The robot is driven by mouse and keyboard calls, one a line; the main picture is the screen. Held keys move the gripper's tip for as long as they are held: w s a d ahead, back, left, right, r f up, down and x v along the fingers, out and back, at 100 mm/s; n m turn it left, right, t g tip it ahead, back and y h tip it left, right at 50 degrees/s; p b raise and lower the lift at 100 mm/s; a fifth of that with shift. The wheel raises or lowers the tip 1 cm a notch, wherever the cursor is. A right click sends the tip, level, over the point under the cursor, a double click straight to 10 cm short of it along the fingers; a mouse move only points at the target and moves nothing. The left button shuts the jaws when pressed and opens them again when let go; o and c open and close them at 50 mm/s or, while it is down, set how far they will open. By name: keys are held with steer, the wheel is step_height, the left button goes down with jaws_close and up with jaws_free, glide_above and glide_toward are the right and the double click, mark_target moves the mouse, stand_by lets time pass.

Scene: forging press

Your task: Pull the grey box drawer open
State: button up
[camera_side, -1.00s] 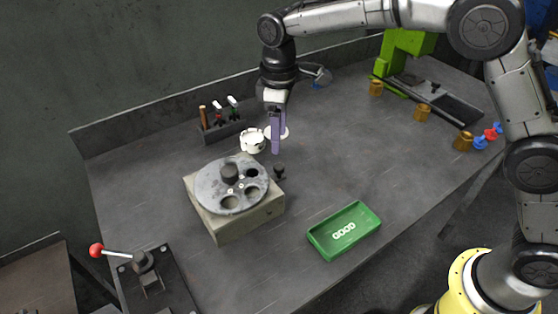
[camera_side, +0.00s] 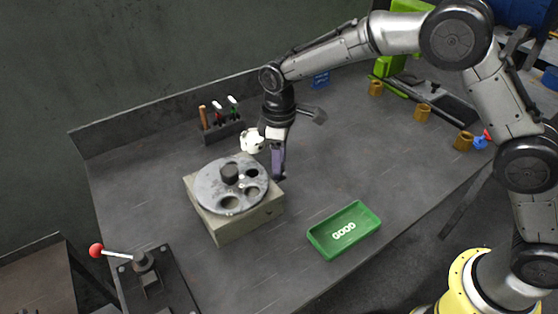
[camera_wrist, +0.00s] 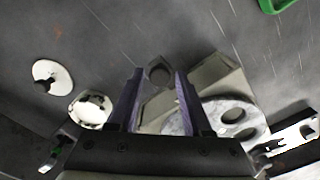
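The grey box (camera_side: 235,227) sits on the bench with a round metal disk (camera_side: 214,188) on top. My gripper (camera_side: 278,174) points down at the box's right rear side and hides that knob in the side view. In the wrist view, my open gripper (camera_wrist: 157,77) has one purple finger on each side of the knob. Gaps show; contact cannot be told. The drawer appears shut.
A green tray (camera_side: 318,240) with white rings lies right of the box. A white cup (camera_side: 252,140) stands close behind my gripper, near a tool rack (camera_side: 222,131). A red-knobbed lever (camera_side: 97,250) is front left. Bench between box and tray is clear.

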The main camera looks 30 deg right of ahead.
jaws_close()
steer(key=shift+r, duration=0.1)
stand_by(1.0)
